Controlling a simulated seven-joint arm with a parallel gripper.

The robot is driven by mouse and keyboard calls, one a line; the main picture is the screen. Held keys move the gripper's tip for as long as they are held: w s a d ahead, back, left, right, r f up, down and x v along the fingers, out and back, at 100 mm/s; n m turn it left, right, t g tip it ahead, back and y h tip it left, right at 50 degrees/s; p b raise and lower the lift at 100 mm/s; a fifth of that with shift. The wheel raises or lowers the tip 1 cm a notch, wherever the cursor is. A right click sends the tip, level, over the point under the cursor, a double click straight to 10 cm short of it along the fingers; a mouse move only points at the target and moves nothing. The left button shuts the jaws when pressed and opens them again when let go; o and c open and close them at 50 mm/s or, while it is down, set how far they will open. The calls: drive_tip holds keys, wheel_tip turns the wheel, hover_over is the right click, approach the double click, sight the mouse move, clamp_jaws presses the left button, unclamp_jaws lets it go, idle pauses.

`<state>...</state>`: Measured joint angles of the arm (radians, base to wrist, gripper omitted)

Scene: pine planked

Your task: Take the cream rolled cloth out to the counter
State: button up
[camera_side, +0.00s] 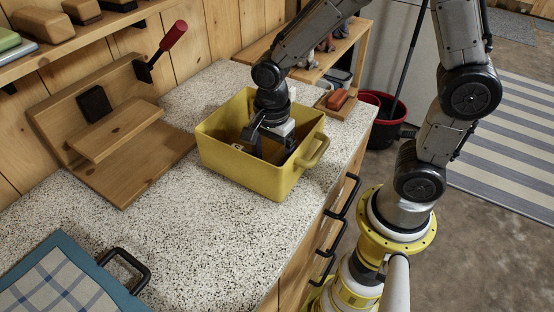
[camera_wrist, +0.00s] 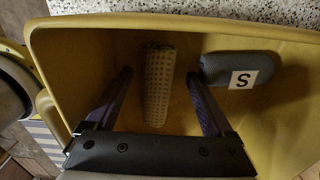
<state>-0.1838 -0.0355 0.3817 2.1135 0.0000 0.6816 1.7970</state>
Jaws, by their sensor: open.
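A cream rolled cloth with a small dotted pattern (camera_wrist: 158,85) lies inside the yellow bin (camera_wrist: 290,130) in the wrist view. My gripper (camera_wrist: 160,100) is open, with one finger on each side of the cloth; I cannot tell how far above it the fingertips are. In the side view my gripper (camera_side: 268,140) reaches down into the yellow bin (camera_side: 240,165), which stands on the speckled counter (camera_side: 190,225). The bin's walls and my gripper hide most of what is inside there.
A dark grey roll with a white "S" label (camera_wrist: 236,70) lies in the bin right of the cloth. A wooden stand (camera_side: 130,170) is left of the bin. A blue tray with a checked cloth (camera_side: 65,285) is at front left. The counter between is clear.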

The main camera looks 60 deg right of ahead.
clamp_jaws()
idle(0.4)
